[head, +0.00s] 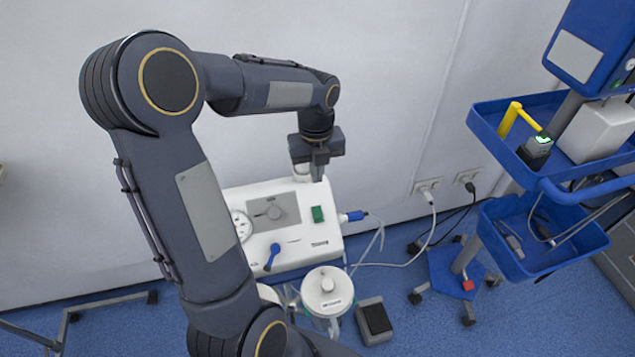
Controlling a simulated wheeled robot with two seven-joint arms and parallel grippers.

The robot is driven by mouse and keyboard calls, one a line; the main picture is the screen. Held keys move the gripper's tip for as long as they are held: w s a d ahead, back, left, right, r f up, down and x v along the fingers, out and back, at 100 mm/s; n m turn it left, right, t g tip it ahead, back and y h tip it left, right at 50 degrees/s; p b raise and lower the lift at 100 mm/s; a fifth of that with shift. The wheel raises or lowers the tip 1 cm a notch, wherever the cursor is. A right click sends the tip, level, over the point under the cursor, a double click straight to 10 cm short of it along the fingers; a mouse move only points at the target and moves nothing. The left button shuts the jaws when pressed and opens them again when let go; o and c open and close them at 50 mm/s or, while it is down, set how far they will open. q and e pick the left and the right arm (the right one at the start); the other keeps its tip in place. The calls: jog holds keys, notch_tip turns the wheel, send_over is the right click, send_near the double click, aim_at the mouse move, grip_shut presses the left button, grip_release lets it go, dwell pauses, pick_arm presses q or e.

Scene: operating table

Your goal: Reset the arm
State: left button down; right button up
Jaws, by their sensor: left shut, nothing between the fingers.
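My left arm rises from the bottom of the head view, bends at the upper left and reaches right. My left gripper (318,172) hangs from its end, fingers pointing down, shut and empty. It appears over the back edge of a white suction machine (300,240); whether it touches the machine I cannot tell. The machine has a gauge, a grey dial panel, a green switch (318,214) and a blue lever (272,256). My right gripper is not in view.
A white-lidded canister (327,290) and a dark foot pedal (374,320) are in front of the machine. A blue trolley (490,118) with trays stands at the right. Wall sockets (428,186) with cables are behind. Blue floor shows between the pedal and trolley.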

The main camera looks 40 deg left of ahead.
pick_arm(q)
jog(key=shift+r, duration=0.1)
dwell(0.5)
jog(key=s+d+r+n+t+h, duration=0.1)
jog(key=s+d+n, duration=0.3)
jog(key=n, duration=0.5)
jog(key=s+d+r+n+t+h, duration=0.1)
jog(key=s+d+r+n+t, duration=0.2)
jog(key=s+n, duration=0.4)
jog(key=s+d+r+n+t+h, duration=0.1)
jog(key=s+d+n, duration=0.3)
jog(key=n, duration=0.7)
jog(key=s+r, duration=0.1)
jog(key=s, duration=0.1)
jog(key=shift+s+d+t, duration=0.35)
jog(key=shift+t, duration=0.05)
